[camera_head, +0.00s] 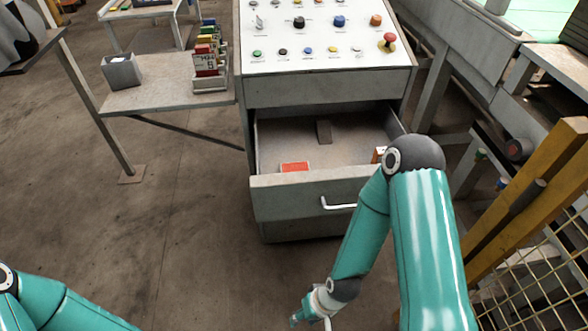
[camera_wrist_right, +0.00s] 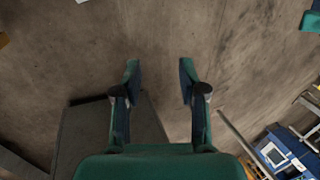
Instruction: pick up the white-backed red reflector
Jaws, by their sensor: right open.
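A flat red piece with a pale edge (camera_head: 295,167), which looks like the reflector, lies inside the open drawer (camera_head: 285,203), near its front wall. Its back is hidden. An orange and white piece (camera_head: 378,155) also lies in the drawer at the right, partly hidden by my right arm. My right gripper shows in the wrist view (camera_wrist_right: 160,75) with its two fingers apart and nothing between them, above bare floor. In the head view it is low at the bottom edge, in front of and below the drawer, apart from the red piece. My left gripper is outside the frame.
A dark grey block (camera_head: 324,131) lies at the drawer's back. The control panel (camera_head: 315,45) stands above the drawer. The drawer handle (camera_head: 338,204) sticks out in front. A side shelf (camera_head: 160,95) is at left, a yellow post (camera_head: 520,210) at right. Floor at left is clear.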

